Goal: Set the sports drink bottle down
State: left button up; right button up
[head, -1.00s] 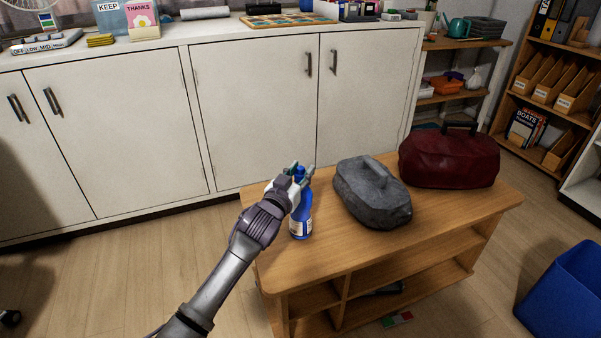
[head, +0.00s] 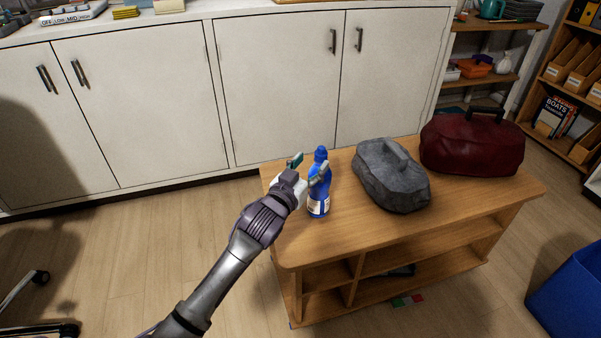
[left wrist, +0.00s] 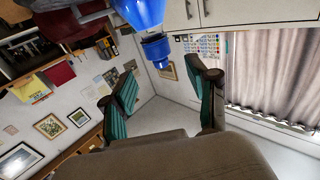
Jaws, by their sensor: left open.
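The sports drink bottle (head: 319,186) is blue with a white label. It stands upright on the wooden bench (head: 400,232), near its left end. My left gripper (head: 308,168) is open beside the bottle's upper left side, with one finger partly in front of it in the head view. In the left wrist view, the bottle's blue cap and neck (left wrist: 155,50) show at the top, beyond the open, empty fingers (left wrist: 166,95). My right gripper is not in view.
White cabinets (head: 280,85) stand behind. A blue bin (head: 570,295) is on the floor at the right. The bench's front strip is clear.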

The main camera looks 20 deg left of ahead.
pick_arm(q)
jog(key=s+a+f+g+y, duration=0.1)
jog(key=s+f+g, duration=0.6)
jog(key=s+f, duration=0.8)
jog(key=s+a+f+g+y, duration=0.2)
jog(key=s+f+g, duration=0.5)
jog(key=s+f, duration=0.8)
jog(key=s, duration=0.7)
jog(key=shift+s+a+g+p, duration=0.3)
jog(key=shift+s+a, duration=0.1)
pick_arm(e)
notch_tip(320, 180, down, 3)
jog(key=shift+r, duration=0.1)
pick_arm(q)
jog(key=shift+f, duration=0.15)
